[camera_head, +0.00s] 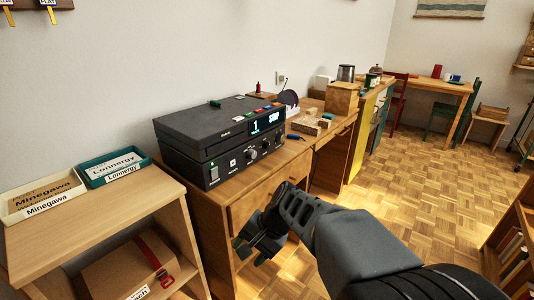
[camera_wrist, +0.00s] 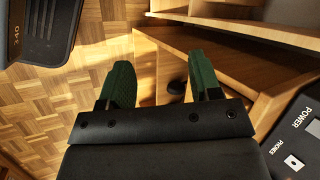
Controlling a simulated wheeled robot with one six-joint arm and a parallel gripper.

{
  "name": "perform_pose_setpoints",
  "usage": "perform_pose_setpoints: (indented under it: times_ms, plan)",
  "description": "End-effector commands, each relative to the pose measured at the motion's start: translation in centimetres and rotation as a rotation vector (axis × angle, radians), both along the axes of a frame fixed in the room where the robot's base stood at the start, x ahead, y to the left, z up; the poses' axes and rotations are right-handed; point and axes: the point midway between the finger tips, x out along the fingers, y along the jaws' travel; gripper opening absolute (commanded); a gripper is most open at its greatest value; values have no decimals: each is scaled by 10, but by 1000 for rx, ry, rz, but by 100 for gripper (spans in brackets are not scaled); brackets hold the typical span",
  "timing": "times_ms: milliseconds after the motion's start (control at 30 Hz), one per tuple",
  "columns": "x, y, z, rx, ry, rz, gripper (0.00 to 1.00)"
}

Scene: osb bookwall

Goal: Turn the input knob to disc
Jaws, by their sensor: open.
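A black amplifier (camera_head: 215,172) stands on the wooden cabinet, with a row of knobs (camera_head: 252,154) on its front; their labels are too small to read, so I cannot tell which is the input knob or where it points. A black player (camera_head: 205,126) with a lit display lies on top of it. My gripper (camera_head: 250,248) is open and empty, low in front of the cabinet and below the knobs. In the wrist view its green fingers (camera_wrist: 160,70) are spread apart. The amplifier's corner (camera_wrist: 296,135), marked POWER and PHONES, shows at lower right there; no knob is visible.
The cabinet (camera_head: 262,192) runs on to a desk with wooden blocks (camera_head: 312,122). Left, a shelf unit (camera_head: 110,215) carries a white tray (camera_head: 28,206) and a teal tray (camera_head: 120,178). The parquet floor (camera_head: 430,185) to the right is mostly clear.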

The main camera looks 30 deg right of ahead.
Motion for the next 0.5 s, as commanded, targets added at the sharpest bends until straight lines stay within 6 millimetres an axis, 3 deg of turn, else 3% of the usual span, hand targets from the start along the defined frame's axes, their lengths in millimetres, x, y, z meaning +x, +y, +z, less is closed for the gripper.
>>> perform_pose_setpoints:
  times_ms: [167,300,500]
  plan:
    - [63,-40,38,502,80,-497,58]
    - [101,-96,67,851,74,-777,58]
    - [124,-167,94,1190,21,-994,58]
